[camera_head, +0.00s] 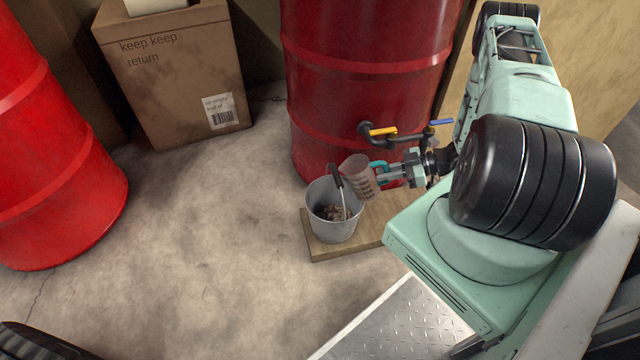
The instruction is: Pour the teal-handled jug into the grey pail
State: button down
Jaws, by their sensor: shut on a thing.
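The jug (361,180) is a small translucent brownish measuring jug with a teal handle (378,167). It is tilted to the left, its mouth by the right rim of the grey pail. My gripper (383,174) is shut on the teal handle, to the right of the pail. The grey pail (334,229) stands upright on a low wooden board. Brownish matter and a thin light rod or stream show inside it. A dark handle-like piece (335,177) stands up over the rim. I cannot tell whether liquid is flowing from the jug.
A red drum (360,100) with pipes and a yellow-handled valve (382,131) and a blue-handled valve (440,122) stands close behind. The wooden board (322,251) lies under the pail. Another red drum (50,160) and a cardboard box (175,80) stand left. The floor between is clear.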

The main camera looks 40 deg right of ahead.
aim_at(387, 182)
jog(key=shift+s+d+f+t+y+b, duration=0.3)
jog(key=shift+f+b, duration=0.4)
jog(key=shift+b, duration=0.3)
jog(key=shift+s+d+f+t+y+b, duration=0.15)
jog(key=shift+d+f+t+y+b, duration=0.15)
jog(key=shift+f+b, duration=0.55)
jog(key=shift+s+d+f+t+y+b, duration=0.2)
jog(key=shift+f+t+y+b, duration=0.25)
jog(key=shift+b, duration=0.7)
jog(key=shift+s+d+f+t+y+b, duration=0.15)
jog(key=shift+s+d+t+y+b, duration=0.2)
jog(key=shift+y+b, duration=0.6)
